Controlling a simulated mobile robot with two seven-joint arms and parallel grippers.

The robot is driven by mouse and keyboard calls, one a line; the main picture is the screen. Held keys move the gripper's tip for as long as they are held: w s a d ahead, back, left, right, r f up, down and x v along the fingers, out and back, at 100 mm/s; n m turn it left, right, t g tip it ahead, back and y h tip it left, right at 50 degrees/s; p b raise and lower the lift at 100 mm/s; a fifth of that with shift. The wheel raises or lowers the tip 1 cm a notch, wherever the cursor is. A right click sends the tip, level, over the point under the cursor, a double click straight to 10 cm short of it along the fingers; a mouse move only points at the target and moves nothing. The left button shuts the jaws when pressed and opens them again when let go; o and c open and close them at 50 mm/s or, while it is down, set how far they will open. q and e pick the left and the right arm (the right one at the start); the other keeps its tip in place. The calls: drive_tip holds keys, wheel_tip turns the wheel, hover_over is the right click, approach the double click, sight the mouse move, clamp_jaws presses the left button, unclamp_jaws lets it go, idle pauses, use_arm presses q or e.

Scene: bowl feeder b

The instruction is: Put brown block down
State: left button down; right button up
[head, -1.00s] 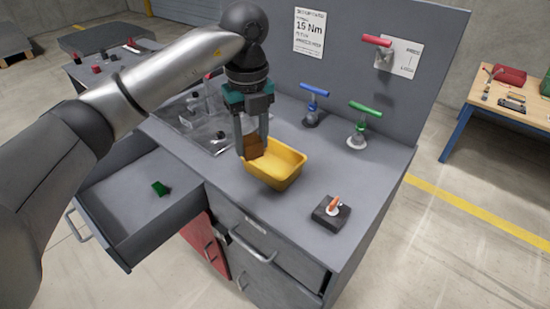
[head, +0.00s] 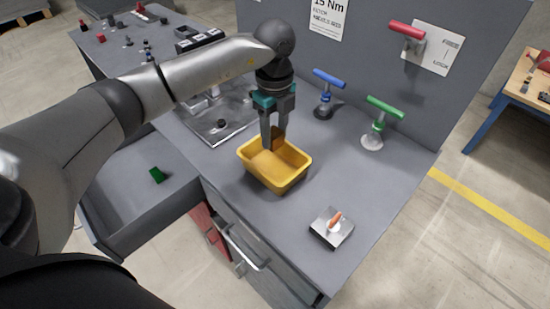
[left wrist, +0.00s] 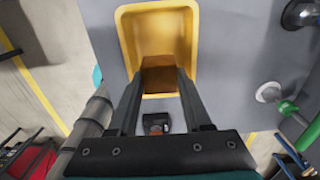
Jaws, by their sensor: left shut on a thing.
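The brown block (head: 277,142) is between the fingers of my left gripper (head: 272,138), at the back part of the yellow bin (head: 285,184). In the left wrist view the block (left wrist: 160,79) shows between the two fingertips, over the near end of the bin (left wrist: 189,25). My left gripper is shut on the block and points down. I cannot tell whether the block touches the bin floor. My right gripper is not in view.
Blue (head: 327,88) and green (head: 377,120) T-handles stand behind and to the right. A switch box (head: 332,228) sits in front.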

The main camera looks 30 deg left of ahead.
sight(275, 133)
use_arm(q)
wheel_tip(275, 133, down, 9)
drive_tip(key=shift+w+f, duration=0.1)
idle(0.3)
drive_tip(key=shift+b, duration=0.35)
drive_tip(key=shift+c, duration=1.7)
unclamp_jaws()
drive_tip(key=shift+f, duration=0.1)
wheel_tip(275, 133, up, 12)
drive_tip(key=shift+r+p, duration=0.2)
drive_tip(key=shift+p, duration=0.3)
drive_tip(key=shift+d, duration=0.1)
